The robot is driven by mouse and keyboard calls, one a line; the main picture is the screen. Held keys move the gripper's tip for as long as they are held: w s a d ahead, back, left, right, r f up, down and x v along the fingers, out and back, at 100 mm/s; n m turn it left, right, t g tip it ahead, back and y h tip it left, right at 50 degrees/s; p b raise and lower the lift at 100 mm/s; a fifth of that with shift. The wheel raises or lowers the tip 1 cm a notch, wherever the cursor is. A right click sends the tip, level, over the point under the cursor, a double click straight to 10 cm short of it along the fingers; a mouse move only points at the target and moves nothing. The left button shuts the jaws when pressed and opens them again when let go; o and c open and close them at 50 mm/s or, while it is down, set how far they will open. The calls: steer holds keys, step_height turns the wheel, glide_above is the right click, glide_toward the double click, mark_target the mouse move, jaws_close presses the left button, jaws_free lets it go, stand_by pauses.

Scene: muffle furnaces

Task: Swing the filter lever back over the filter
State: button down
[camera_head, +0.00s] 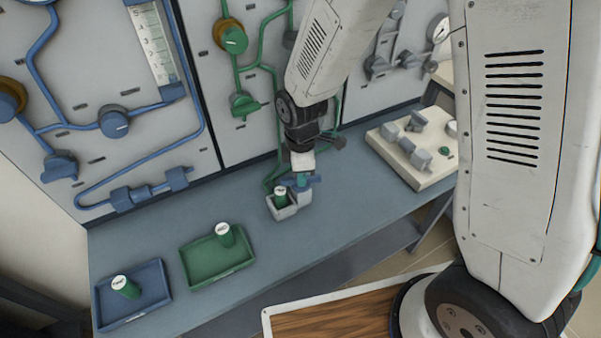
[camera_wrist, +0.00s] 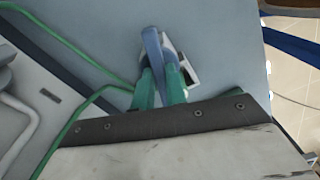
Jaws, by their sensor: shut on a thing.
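My gripper (camera_head: 301,182) reaches down to the bench at a small grey filter holder (camera_head: 286,211). A green filter with a pale top (camera_head: 280,194) stands upright in the left part of the holder. The blue filter lever (camera_head: 313,179) is at the holder's right side, beside the filter. In the wrist view the lever (camera_wrist: 152,46) runs between the two green fingers (camera_wrist: 160,84), which are shut on it. Part of the grey holder (camera_wrist: 188,72) shows beyond the fingers there. The filter is hidden in that view.
A green tray (camera_head: 205,277) and a blue tray (camera_head: 105,321) each hold a green canister with a white top. A pale block with grey fittings (camera_head: 409,168) stands at the right. Panels with blue and green pipes rise behind the bench. The bench front is clear.

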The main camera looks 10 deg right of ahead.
steer(key=shift+n, duration=2.2)
steer(key=c, duration=1.4)
jaws_free()
steer(key=shift+c, duration=0.2)
steer(key=shift+r, duration=0.1)
step_height(320, 180, up, 8)
steer(key=shift+f, duration=0.15)
